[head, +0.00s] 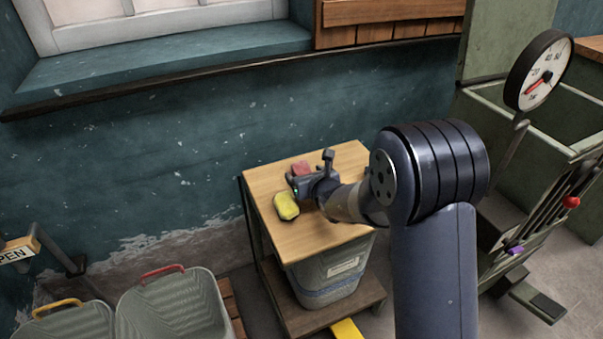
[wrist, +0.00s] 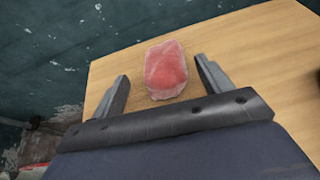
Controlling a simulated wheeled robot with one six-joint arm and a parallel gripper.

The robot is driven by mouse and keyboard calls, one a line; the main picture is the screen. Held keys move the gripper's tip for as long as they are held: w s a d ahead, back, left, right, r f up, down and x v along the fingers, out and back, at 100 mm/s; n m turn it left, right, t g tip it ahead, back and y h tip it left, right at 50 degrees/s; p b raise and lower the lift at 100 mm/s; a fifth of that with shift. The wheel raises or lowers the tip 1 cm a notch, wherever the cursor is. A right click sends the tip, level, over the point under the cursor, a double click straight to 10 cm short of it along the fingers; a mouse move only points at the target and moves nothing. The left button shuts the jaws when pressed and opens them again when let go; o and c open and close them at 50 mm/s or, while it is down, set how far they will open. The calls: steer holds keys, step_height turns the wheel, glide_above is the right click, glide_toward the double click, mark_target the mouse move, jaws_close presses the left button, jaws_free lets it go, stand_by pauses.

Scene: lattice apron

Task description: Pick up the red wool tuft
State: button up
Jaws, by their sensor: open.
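The red wool tuft (wrist: 166,70) is a rounded, pinkish-red lump lying on the wooden table top (wrist: 225,35). In the wrist view it sits just beyond and between the two fingers of my gripper (wrist: 163,88), apart from both. My gripper is open and empty. In the head view the tuft (head: 300,168) shows only in part, behind my gripper (head: 298,183), which is low over the table. The gripper hides the rest of it.
A grey bin (head: 330,274) stands on the shelf below. Two grey baskets (head: 172,306) are at lower left. A teal wall (head: 130,150) rises behind. A dial scale (head: 538,72) stands at right.

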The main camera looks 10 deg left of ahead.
mark_target(300, 168)
steer(key=shift+p+x, duration=0.5)
steer(key=shift+x, duration=2.6)
steer(key=shift+w+d, duration=0.15)
steer(key=shift+d, duration=0.05)
steer(key=shift+c, duration=0.3)
steer(key=shift+r, duration=0.1)
steer(key=c, duration=1)
steer(key=shift+o, duration=0.2)
